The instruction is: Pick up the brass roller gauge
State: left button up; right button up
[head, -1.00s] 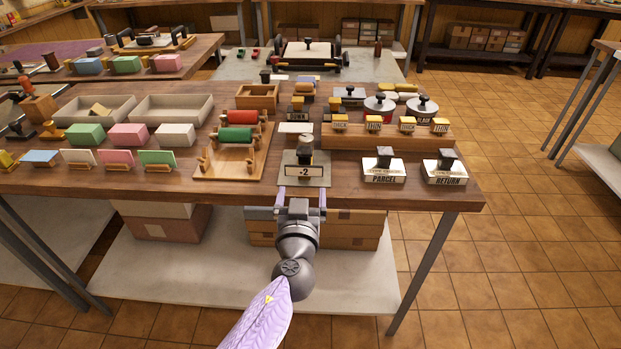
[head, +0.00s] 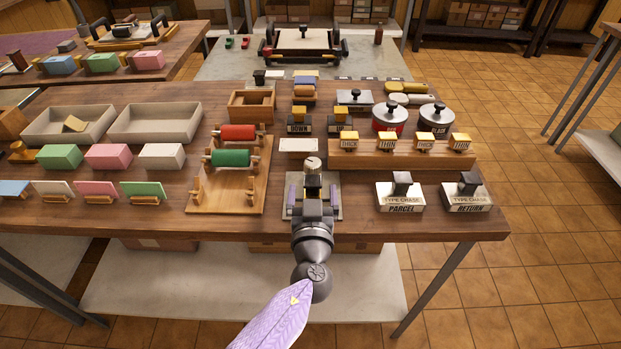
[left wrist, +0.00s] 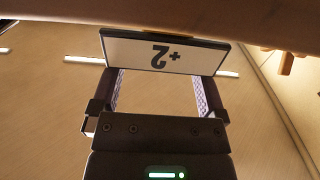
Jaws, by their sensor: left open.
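I cannot pick out a clearly brass roller gauge. A small upright piece (head: 312,164) with a dark body and pale round top stands on a grey plate (head: 335,182) at the table's front edge. My left gripper (head: 313,192) is open right in front of it and covers its lower part in the head view. In the left wrist view a white card marked +2 (left wrist: 150,52), upside down, lies just beyond the open fingers (left wrist: 158,82), spanning the gap between them. I cannot tell whether the fingers touch anything. My right gripper is not in view.
The PARCEL stamp (head: 400,196) and RETURN stamp (head: 466,195) stand to the right. A wooden rack with red and green rollers (head: 232,158) stands to the left. A wooden block with small stamps (head: 400,158) lies behind. The table edge (head: 420,226) is close in front.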

pick_arm(q)
jog(key=shift+c, duration=0.7)
grip_shut()
notch_tip(320, 180, up, 10)
jog(key=p, duration=0.6)
jog(key=shift+p, duration=0.4)
